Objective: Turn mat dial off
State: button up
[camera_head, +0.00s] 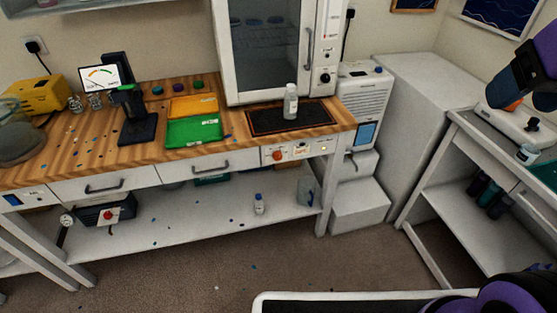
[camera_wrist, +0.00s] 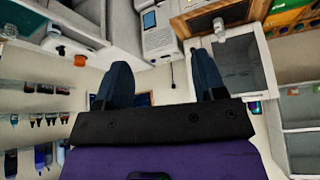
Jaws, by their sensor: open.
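The dark mat (camera_head: 262,122) lies on the right end of the wooden bench, with a white bottle (camera_head: 291,101) standing on it. Below it, a pale control panel on the bench front carries an orange-red dial (camera_head: 277,155); its setting is too small to read. A small lit spot shows at the panel's right. My gripper (camera_wrist: 158,60) shows in the wrist view, with its two dark fingers apart and nothing between them. It is away from the dial. In the head view, parts of my purple arm show at the right edges, but the fingers are not visible there.
A cabinet with a glass door (camera_head: 265,45) stands behind the mat. Green (camera_head: 193,130) and orange (camera_head: 194,105) trays lie left of it. A white side table (camera_head: 455,115) stands at the right. The floor (camera_head: 200,280) before the bench is mostly clear.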

jog(key=w+a+t, duration=0.2)
jog(key=w+a, duration=0.2)
jog(key=w, duration=0.8)
jog(key=m+t+y, duration=0.4)
jog(key=t, duration=0.3)
send_over(278, 158)
jog(key=s+d, duration=0.3)
jog(key=d, duration=0.2)
notch_tip(278, 158, down, 35)
jog(key=s+a+f+m+t, duration=0.15)
jog(key=s+f, duration=0.25)
jog(key=f, duration=0.6)
jog(key=s+a+f+m+t, duration=0.1)
jog(key=s+f+t, duration=0.1)
jog(key=s+f, duration=0.5)
jog(key=shift+n+g+h, duration=0.25)
jog(key=shift+h, duration=0.05)
jog(key=w, duration=0.4)
jog(key=w+a+f, duration=0.1)
jog(key=w, duration=0.3)
jog(key=w+a+f, duration=0.1)
jog(key=w, duration=0.3)
jog(key=shift+w+a+f, duration=0.1)
jog(key=shift+w, duration=0.3)
